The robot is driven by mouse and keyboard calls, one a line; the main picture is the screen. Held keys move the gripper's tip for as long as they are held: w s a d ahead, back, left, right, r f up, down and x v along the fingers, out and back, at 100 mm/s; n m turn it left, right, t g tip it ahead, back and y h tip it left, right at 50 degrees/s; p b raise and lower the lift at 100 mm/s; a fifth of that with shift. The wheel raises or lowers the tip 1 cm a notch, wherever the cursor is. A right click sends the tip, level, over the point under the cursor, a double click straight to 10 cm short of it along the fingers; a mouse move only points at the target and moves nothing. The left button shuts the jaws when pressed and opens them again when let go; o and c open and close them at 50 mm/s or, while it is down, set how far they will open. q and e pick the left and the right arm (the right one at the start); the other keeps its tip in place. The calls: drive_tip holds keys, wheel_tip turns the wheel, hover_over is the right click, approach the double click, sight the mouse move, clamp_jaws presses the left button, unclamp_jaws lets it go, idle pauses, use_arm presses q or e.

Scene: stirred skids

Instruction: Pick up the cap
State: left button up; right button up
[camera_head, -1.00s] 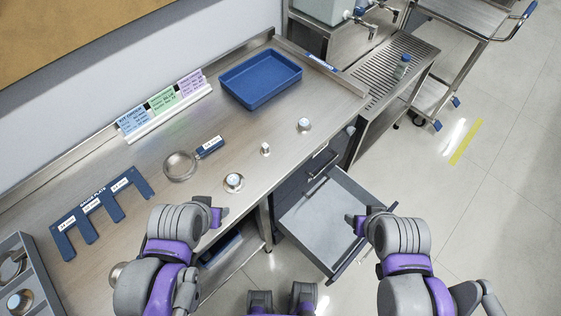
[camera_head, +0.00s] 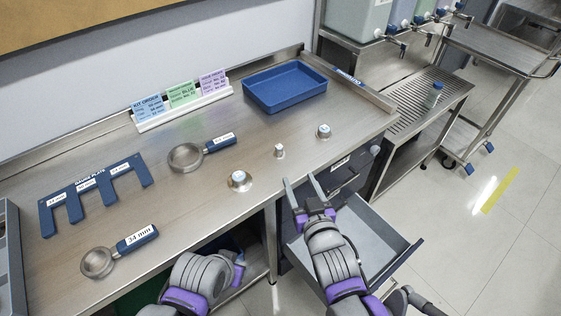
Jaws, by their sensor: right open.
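Three small metallic pieces stand apart on the steel bench (camera_head: 215,215): a wide round one with a pale top (camera_head: 239,181), a narrow one (camera_head: 279,151) and a round one with a pale top (camera_head: 324,131). I cannot tell for certain which is the cap. My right gripper (camera_head: 300,181) is open and empty at the bench's front edge, over the drawer side, below and apart from the narrow and far round pieces. My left gripper (camera_head: 239,267) is low in front of the bench; its fingers do not show clearly.
An open grey drawer (camera_head: 385,245) juts out under my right arm. A blue tray (camera_head: 285,88), label cards (camera_head: 182,95), a blue gauge plate (camera_head: 95,185) and two ring gauges, one nearer (camera_head: 97,262) and one farther (camera_head: 185,157), occupy the bench.

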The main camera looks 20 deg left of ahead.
sight(280, 153)
drive_tip(key=x, duration=0.3)
drive_tip(key=a+x, duration=0.1)
drive_tip(key=x, duration=0.2)
drive_tip(key=shift+s+r+p, duration=0.15)
drive_tip(key=shift+p, duration=0.2)
drive_tip(key=w+a+p, duration=0.2)
drive_tip(key=p, duration=0.3)
drive_tip(key=shift+w+a, duration=0.1)
drive_tip(key=shift+a, duration=0.05)
drive_tip(key=shift+w+a+f, duration=0.25)
drive_tip(key=shift+w+f, duration=0.1)
drive_tip(key=shift+w, duration=0.15)
drive_tip(key=shift+w+a+f, duration=0.1)
drive_tip(key=shift+w+a, duration=0.15)
drive_tip(key=shift+w, duration=0.15)
clamp_jaws()
